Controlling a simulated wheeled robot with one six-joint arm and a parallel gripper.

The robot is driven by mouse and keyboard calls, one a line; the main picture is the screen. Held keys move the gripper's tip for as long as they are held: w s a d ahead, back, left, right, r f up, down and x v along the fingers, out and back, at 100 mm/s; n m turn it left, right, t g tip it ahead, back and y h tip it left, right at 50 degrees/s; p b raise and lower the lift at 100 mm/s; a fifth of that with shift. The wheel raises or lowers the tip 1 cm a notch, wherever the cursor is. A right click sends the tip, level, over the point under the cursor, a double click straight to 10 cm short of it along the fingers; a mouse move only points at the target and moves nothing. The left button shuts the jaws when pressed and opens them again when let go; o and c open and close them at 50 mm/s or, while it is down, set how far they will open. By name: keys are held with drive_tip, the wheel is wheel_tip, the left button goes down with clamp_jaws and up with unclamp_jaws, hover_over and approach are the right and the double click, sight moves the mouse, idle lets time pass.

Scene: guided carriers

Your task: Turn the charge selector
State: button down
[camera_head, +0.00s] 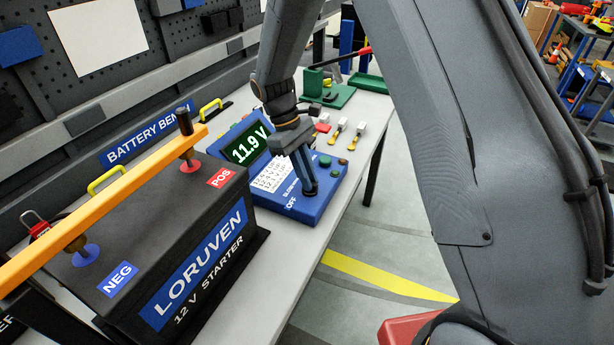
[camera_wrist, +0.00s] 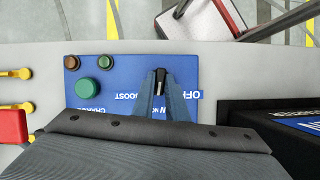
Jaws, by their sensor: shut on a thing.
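A blue charger box (camera_head: 318,203) stands on the bench, with a lit display (camera_head: 247,143) reading 11.9 V. My gripper (camera_head: 309,190) points down onto its sloped front panel, close to the printed OFF label. In the wrist view my gripper (camera_wrist: 160,85) is shut on the charge selector, a small dark knob (camera_wrist: 160,82) between the fingertips. The OFF print is just right of the fingers, and the BOOST and CHARGE prints are to the left, partly covered. A large green button (camera_wrist: 87,88) is left of the gripper.
A black LORULEN-style battery (camera_head: 200,255), its label reading LORUVEN, stands left of the charger. An orange bar (camera_head: 110,200) lies across its terminals. Yellow-handled connectors (camera_head: 338,135) and a green tray (camera_head: 368,82) are behind on the bench (camera_head: 345,180).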

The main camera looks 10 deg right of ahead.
drive_tip(key=m, duration=0.2)
drive_tip(key=m+y, duration=0.1)
drive_tip(key=m, duration=0.1)
drive_tip(key=m+g+y, duration=0.1)
drive_tip(key=m, duration=0.1)
drive_tip(key=shift+w+d+r, duration=0.1)
drive_tip(key=shift+w+d, duration=0.05)
drive_tip(key=shift+w, duration=0.1)
drive_tip(key=m+y, duration=0.1)
drive_tip(key=m, duration=0.1)
drive_tip(key=m+y+p, duration=0.1)
drive_tip(key=m, duration=0.2)
drive_tip(key=shift+d, duration=0.15)
drive_tip(key=shift+m, duration=0.4)
drive_tip(key=c, duration=1.8)
unclamp_jaws()
drive_tip(key=shift+o, duration=0.2)
drive_tip(key=b+v, duration=0.2)
drive_tip(key=v, duration=0.5)
drive_tip(key=shift+w+r, duration=0.25)
drive_tip(key=shift+d, duration=0.1)
